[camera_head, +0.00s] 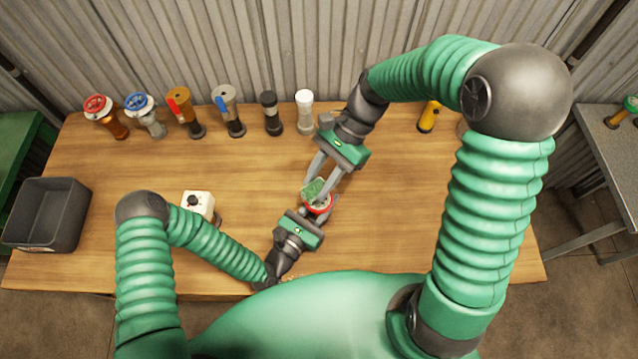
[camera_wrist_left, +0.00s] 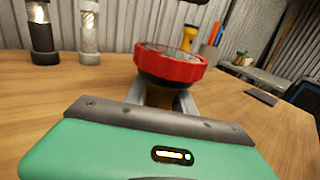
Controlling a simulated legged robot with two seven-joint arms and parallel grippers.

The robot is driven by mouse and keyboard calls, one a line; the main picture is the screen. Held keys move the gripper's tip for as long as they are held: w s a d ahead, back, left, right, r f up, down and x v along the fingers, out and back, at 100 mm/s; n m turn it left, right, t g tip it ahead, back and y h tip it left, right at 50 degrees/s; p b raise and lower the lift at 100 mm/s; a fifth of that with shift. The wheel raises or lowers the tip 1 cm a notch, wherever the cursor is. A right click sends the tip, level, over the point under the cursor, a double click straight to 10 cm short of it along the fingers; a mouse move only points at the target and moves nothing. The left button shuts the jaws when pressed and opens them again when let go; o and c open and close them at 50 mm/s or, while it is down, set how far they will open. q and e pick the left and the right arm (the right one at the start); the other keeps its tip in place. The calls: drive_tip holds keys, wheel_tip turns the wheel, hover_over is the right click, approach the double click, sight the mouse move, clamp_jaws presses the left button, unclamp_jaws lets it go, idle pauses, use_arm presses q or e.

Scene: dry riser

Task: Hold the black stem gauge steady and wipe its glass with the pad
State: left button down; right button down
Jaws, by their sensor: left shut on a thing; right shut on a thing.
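A round gauge with a red rim (camera_head: 320,208) is upright over the table, its glass facing up. My left gripper (camera_head: 309,214) is shut on its stem from the near side. In the left wrist view the red-rimmed gauge (camera_wrist_left: 168,70) stands above the fingers; the stem between them looks dark brown and is mostly hidden. My right gripper (camera_head: 326,181) is shut on a green pad (camera_head: 314,188) and comes down from the far right. The pad is over the gauge's glass and covers part of it; I cannot tell whether it touches.
Valves and fittings, including a red-wheeled valve (camera_head: 97,106) and a white-topped one (camera_head: 304,110), line the back edge. A yellow flashlight (camera_head: 429,116) is behind my right arm. A white box (camera_head: 198,204) and grey bin (camera_head: 46,216) are left. The table's centre-left is clear.

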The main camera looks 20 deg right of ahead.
drive_tip(key=d, duration=0.8)
use_arm(q)
drive_tip(key=c, duration=1)
unclamp_jaws()
drive_tip(key=shift+o, duration=0.2)
